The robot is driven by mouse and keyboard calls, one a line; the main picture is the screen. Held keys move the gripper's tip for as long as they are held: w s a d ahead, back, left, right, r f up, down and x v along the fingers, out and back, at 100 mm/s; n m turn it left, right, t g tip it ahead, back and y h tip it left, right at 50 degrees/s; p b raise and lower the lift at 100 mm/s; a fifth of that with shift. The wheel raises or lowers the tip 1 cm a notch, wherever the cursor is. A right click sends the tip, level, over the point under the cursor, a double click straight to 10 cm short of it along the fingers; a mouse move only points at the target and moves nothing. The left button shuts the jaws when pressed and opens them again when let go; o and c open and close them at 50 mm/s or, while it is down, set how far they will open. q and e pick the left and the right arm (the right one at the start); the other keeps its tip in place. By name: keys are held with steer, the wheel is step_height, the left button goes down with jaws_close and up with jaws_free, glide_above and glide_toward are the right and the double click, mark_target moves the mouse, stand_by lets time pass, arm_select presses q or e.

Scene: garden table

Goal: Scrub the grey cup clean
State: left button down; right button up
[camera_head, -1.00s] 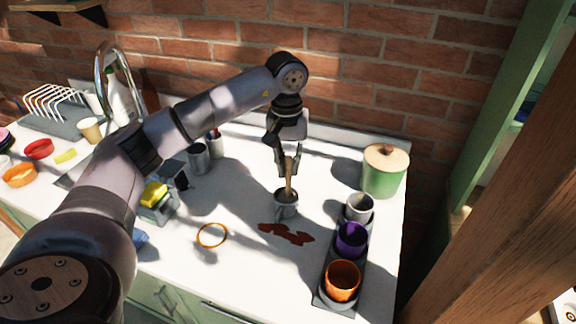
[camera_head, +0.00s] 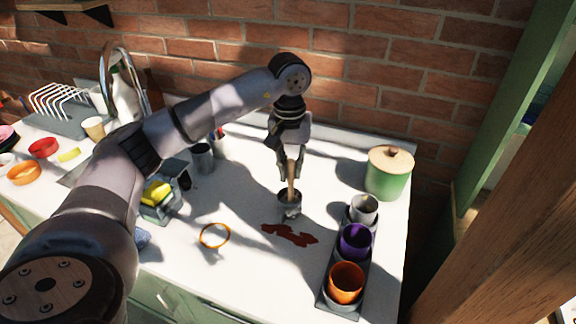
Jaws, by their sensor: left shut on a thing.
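A small grey cup (camera_head: 288,211) stands upright on the white counter, in the middle of the view. A brush with a wooden handle (camera_head: 291,181) stands in it; its lower end is hidden inside the cup. My left gripper (camera_head: 291,170) is above the cup, pointing down, shut on the upper part of the handle. My right gripper is not in view.
A dark tray (camera_head: 325,300) at the right holds a whitish cup (camera_head: 363,209), a purple cup (camera_head: 354,242) and an orange cup (camera_head: 346,282). A green canister (camera_head: 387,182) stands behind. A red-brown stain (camera_head: 290,235) and orange ring (camera_head: 215,236) lie in front.

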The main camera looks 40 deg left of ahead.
arm_select(q)
steer(key=shift+w, duration=0.5)
steer(key=shift+w+a, duration=0.1)
steer(key=shift+a, duration=0.3)
steer(key=shift+s+a+b, duration=0.25)
steer(key=shift+s+b, duration=0.05)
steer(key=shift+s+d, duration=0.2)
steer(key=shift+s, duration=0.2)
steer(key=shift+w+d, duration=0.2)
steer(key=shift+w, duration=0.2)
